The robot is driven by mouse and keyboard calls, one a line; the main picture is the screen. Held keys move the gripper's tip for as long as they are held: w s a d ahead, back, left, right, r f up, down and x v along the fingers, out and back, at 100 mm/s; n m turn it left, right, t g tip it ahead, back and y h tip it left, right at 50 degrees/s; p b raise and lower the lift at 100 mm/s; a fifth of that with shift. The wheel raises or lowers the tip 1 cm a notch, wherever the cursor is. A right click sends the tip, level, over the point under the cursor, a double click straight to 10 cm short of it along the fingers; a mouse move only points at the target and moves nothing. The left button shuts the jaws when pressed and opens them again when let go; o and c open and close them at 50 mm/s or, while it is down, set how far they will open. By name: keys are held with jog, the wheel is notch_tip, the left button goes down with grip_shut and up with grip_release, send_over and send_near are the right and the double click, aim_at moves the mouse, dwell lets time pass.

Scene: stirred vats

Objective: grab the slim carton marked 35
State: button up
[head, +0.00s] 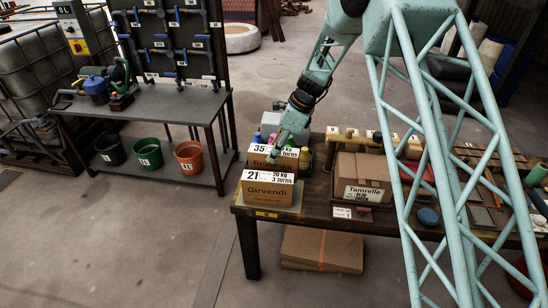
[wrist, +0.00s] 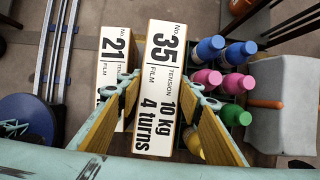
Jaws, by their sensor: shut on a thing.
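The slim carton marked 35 (head: 259,151) stands at the left end of the workbench, just behind the carton marked 21 (head: 267,191). In the wrist view, the top of the carton marked 35 (wrist: 161,60) reads "10 kg, 4 turns" and fills the space between my fingers. My gripper (wrist: 162,100) is shut on it, with one padded finger along each long side. The carton marked 21 (wrist: 113,50) is close by on the left, outside the grip. In the head view, my gripper (head: 284,138) is over the carton; its lower part is hidden, so I cannot tell whether it touches the bench.
In the wrist view, blue, pink and green bottles (wrist: 207,79) stand close on the right. A Tamrelle box (head: 362,180) is farther right on the bench. A rack table with buckets (head: 148,152) stands at left. Flat cardboard (head: 321,250) lies under the bench.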

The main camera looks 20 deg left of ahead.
jog(key=shift+r, duration=2.15)
